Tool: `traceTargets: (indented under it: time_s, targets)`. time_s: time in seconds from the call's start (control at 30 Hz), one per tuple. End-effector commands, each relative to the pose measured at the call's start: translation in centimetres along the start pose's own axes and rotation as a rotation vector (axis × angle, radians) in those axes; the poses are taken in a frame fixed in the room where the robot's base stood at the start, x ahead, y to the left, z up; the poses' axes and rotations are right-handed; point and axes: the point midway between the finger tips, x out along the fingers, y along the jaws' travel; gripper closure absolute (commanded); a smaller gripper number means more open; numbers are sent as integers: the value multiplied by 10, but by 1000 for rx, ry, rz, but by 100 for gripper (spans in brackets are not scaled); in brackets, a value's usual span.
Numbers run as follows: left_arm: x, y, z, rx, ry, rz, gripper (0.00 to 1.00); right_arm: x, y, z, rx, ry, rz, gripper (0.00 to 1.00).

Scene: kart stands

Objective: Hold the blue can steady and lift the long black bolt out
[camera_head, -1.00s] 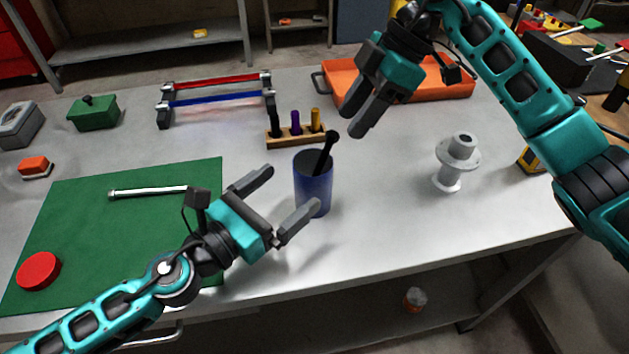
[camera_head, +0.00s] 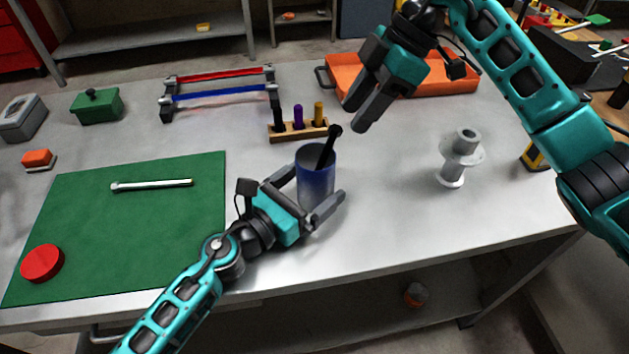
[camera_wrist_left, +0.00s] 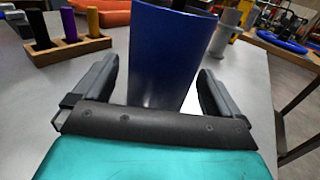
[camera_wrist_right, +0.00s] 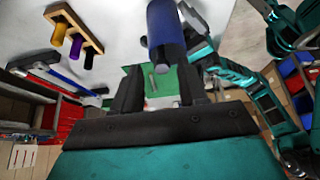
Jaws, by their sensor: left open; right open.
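The blue can (camera_head: 316,181) stands upright on the grey table in the head view. The long black bolt (camera_head: 329,147) leans in it, its head above the rim at the right. My left gripper (camera_head: 319,188) is open, with its fingers on either side of the can. In the left wrist view the can (camera_wrist_left: 165,55) stands between the two fingers (camera_wrist_left: 160,85), with a gap visible at the right finger. My right gripper (camera_head: 354,114) is open and empty, above and to the right of the can. The can (camera_wrist_right: 166,35) also shows beyond its fingers in the right wrist view.
A wooden block (camera_head: 298,131) with several coloured pegs stands just behind the can. A grey flanged spool (camera_head: 459,158) stands to the right. An orange tray (camera_head: 440,88) lies behind my right gripper. A green mat (camera_head: 130,230) with a silver bolt (camera_head: 150,185) covers the left.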

Motion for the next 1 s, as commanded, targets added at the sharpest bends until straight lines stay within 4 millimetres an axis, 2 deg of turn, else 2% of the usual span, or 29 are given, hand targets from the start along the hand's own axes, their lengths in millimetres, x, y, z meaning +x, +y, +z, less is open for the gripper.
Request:
traceTargets:
  time_s: [0.13,0.43,1.0]
  targets:
    - [9,0,0,0,0,0,2,0,0,0,0,0,0,57]
    - [10,0,0,0,0,0,2,0,0,0,0,0,0,57]
    - [10,0,0,0,0,-1,57,0,0,0,0,0,0,57]
